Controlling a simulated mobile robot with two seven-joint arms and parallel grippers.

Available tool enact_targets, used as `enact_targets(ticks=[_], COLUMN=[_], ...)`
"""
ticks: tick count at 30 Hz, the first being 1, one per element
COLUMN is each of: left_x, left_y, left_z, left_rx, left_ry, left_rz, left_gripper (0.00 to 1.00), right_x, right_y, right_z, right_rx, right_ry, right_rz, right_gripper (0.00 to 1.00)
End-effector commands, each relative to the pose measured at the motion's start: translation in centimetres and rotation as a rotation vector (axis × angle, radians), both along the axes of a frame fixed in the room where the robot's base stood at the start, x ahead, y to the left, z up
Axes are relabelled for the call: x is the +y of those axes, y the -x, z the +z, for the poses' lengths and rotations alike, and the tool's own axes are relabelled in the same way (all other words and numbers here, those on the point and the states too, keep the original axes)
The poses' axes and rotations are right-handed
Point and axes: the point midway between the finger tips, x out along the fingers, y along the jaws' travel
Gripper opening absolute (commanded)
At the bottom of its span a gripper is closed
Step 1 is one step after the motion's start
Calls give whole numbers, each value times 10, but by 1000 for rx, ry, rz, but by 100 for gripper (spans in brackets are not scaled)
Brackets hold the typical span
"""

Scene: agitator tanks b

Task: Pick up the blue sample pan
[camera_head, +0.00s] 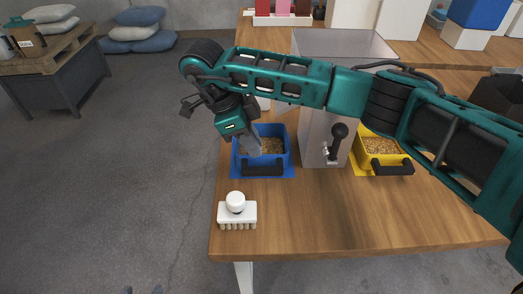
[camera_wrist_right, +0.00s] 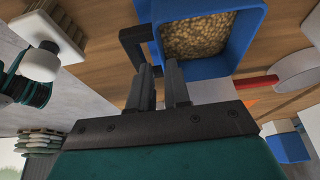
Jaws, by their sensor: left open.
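The blue sample pan (camera_head: 290,147) stands on the wooden table, full of tan grain, with a black handle (camera_head: 262,171) at its front. The pan (camera_wrist_right: 252,30) and its handle (camera_wrist_right: 129,48) also show in the right wrist view. My right gripper (camera_head: 252,145) points down over the pan's left part in the head view. In the right wrist view its fingers (camera_wrist_right: 161,72) are apart, with a narrow gap and nothing seen between them. They are close to the pan's wall and handle; contact cannot be told.
A grey box-shaped machine (camera_head: 318,130) with a black lever stands just right of the pan. A yellow pan (camera_head: 365,155) of grain is beyond it. A white brush (camera_head: 237,213) lies near the table's front left corner. The table's front right is clear.

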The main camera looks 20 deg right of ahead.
Motion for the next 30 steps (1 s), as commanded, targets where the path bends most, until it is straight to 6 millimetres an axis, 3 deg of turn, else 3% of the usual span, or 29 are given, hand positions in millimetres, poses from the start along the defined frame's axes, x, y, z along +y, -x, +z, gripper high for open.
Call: enact_targets(ticks=[13, 30], left_x=[0, 0], left_y=[0, -3], left_z=[-2, -3], left_rx=[0, -6], left_ry=[0, 0], left_rz=[0, 0], left_gripper=[59, 59], right_x=[-21, -22], right_y=[4, 4], right_z=[-46, -51], right_rx=[2, -1], right_ry=[-1, -2], right_rz=[-1, 0], right_gripper=[17, 17])
